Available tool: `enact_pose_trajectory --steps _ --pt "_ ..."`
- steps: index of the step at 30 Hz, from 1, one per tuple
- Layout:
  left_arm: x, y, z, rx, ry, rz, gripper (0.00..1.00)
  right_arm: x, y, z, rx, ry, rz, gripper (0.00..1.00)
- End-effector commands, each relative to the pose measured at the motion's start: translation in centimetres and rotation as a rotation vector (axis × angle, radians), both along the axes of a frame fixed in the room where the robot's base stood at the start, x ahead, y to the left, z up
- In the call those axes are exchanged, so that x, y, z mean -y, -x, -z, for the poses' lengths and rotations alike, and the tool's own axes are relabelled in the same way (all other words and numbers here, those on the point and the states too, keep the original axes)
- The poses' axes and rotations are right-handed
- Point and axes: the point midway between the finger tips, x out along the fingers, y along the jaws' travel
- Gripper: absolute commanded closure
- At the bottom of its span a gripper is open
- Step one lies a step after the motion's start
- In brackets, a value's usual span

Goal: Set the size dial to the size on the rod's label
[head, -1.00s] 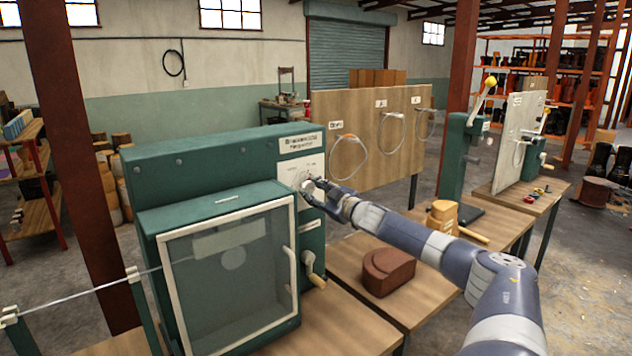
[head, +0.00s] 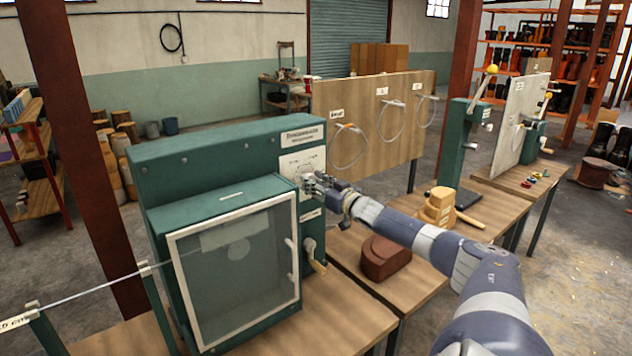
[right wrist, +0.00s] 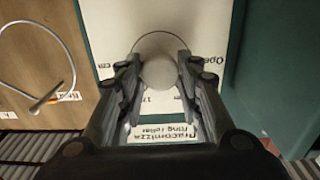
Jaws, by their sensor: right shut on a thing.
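The size dial (right wrist: 160,72) is a round pale knob on a white scale plate (head: 302,162) on the front of the green machine (head: 230,145). My right gripper (head: 310,183) is at the knob. In the right wrist view my right gripper (right wrist: 157,75) has a finger on each side of the knob and is shut on it. The dial's pointer and most of its scale are hidden or too small to read. The thin rod (head: 90,290) runs into the machine from the left. My left gripper is out of view.
A glass-fronted door (head: 240,265) and a crank handle (head: 314,262) sit below the dial. A brown block (head: 387,258) rests on the bench under my right arm. A board with hanging rings (head: 375,125) stands behind it.

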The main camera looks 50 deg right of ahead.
Motion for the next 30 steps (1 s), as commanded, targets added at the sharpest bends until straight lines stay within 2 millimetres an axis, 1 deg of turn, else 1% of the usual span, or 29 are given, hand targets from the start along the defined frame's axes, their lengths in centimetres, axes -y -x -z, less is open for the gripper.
enact_pose_trajectory --steps 1,13,14,15,16,30 --pt "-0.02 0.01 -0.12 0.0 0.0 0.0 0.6 0.15 -0.08 -1.08 0.019 -0.001 0.0 0.91" --pt "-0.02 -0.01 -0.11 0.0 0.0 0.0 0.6 0.17 -0.07 -1.07 0.02 -0.004 0.0 0.91" --pt "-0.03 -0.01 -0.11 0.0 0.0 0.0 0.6 0.17 -0.08 -1.07 0.02 -0.004 0.0 0.61" --pt "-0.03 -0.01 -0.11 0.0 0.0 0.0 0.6 0.17 -0.07 -1.04 0.018 -0.003 0.001 0.52" --pt "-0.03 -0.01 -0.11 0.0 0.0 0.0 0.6 0.16 -0.07 -0.98 0.018 -0.004 0.001 0.45" --pt "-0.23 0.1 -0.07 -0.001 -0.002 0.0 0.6 -0.03 0.19 -0.13 0.005 -0.007 0.0 0.45"
